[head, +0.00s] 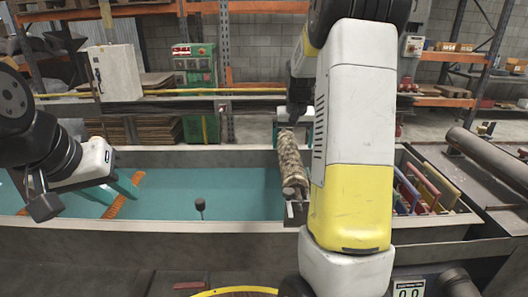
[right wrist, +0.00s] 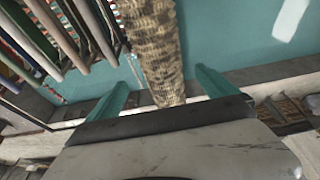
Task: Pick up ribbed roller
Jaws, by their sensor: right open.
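The ribbed roller (head: 291,160) is a long tan, rough-textured cylinder lying lengthwise at the right part of the teal-floored trough, with a dark end cap toward me. In the right wrist view the roller (right wrist: 156,45) runs up the picture between the two teal fingers of my right gripper (right wrist: 162,78). These fingers are apart, with a gap on each side of the roller. In the head view my right arm hides most of this gripper. My left gripper (head: 120,188) is over the left part of the trough, far from the roller; its teal fingers appear apart and empty.
Several coloured frames (head: 425,188) stand in a rack right of the roller; they also show in the right wrist view (right wrist: 75,30). A small dark knob (head: 200,207) stands at the trough's front. The trough's teal middle (head: 225,175) is clear. A dark pipe (head: 490,158) lies at right.

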